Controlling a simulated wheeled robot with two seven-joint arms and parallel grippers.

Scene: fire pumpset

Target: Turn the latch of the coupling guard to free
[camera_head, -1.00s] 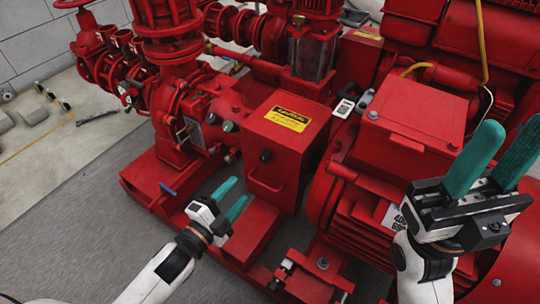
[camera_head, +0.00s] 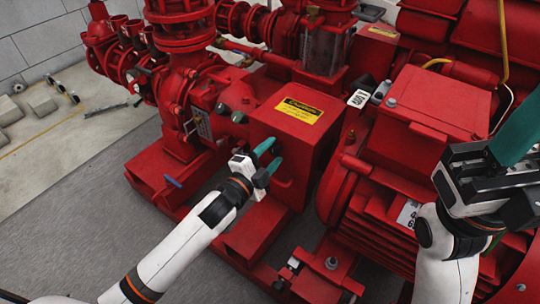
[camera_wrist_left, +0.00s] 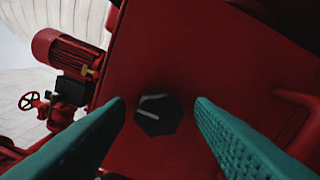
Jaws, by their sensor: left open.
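The coupling guard (camera_head: 296,135) is a red box with a yellow caution label on its sloping top, at the middle of the head view. Its latch (camera_wrist_left: 158,114) is a black knob with a white line. In the left wrist view it lies between my left fingertips, the line nearly level. In the head view my left gripper (camera_head: 276,151) hides the latch. That gripper has teal fingers, is open and points at the guard's front face; I cannot tell whether it touches the knob. My right gripper (camera_head: 515,130) is partly cut off at the right edge, over the motor.
The red motor (camera_head: 400,165) stands close right of the guard. Pump pipes and valves (camera_head: 180,80) rise to its left and behind. A bar handle (camera_wrist_left: 297,105) sticks out near the latch.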

